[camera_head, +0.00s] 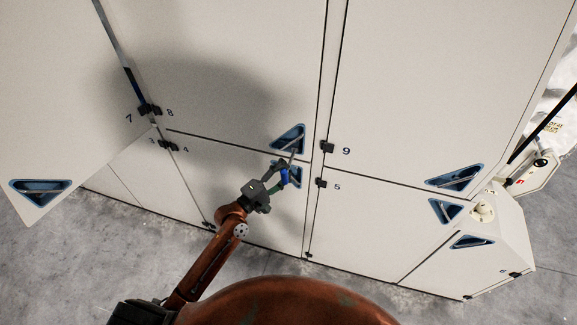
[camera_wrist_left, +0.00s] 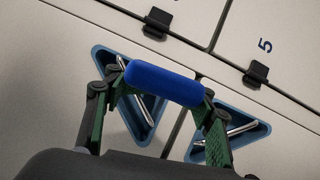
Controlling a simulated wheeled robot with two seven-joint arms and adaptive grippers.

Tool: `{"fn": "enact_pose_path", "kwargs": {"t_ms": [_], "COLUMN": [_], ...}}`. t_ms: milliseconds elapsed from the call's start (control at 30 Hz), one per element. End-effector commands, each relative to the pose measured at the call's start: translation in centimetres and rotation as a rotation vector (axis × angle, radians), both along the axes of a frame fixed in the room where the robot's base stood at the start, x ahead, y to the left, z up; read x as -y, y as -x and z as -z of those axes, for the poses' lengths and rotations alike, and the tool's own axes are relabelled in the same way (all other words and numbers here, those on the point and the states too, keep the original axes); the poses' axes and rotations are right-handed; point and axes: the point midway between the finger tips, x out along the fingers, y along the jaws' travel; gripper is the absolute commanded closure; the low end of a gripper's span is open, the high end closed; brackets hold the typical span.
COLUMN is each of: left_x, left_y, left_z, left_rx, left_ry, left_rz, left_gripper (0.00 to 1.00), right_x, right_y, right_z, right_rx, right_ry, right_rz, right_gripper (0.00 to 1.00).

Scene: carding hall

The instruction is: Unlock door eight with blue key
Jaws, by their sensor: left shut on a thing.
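Door eight (camera_head: 215,80) is a pale panel marked 8 at its left hinge, and it looks shut. Its blue triangular recess (camera_head: 288,138) with a metal bar is at its lower right corner; it shows at left in the left wrist view (camera_wrist_left: 112,66). My left gripper (camera_head: 284,176) is shut on the blue key's handle (camera_wrist_left: 162,83), held crosswise between the fingers in front of the recesses of doors eight and four. The key's shaft is not clearly visible, and I cannot tell whether it touches a lock. My right gripper is out of view.
Door four (camera_head: 215,180) lies below, its recess (camera_wrist_left: 235,130) close beside the left gripper. Door nine (camera_head: 430,80) and door five (camera_head: 350,220) are to the right. Door seven (camera_head: 70,90) stands swung outward at left. Grey floor (camera_head: 60,260) is clear in front.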

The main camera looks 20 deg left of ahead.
Motion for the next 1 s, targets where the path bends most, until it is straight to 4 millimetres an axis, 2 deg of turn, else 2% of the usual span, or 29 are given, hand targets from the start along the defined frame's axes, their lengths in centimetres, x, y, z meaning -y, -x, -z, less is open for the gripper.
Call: {"fn": "enact_pose_path", "kwargs": {"t_ms": [1000], "left_x": [-0.1], "left_y": [4.9], "left_z": [-0.1], "left_rx": [0.002], "left_ry": [0.0], "left_rz": [0.001], "left_gripper": [0.94], "right_x": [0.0], "right_y": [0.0], "right_z": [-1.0], "right_rx": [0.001], "right_ry": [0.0], "right_rz": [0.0], "right_gripper": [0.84]}}
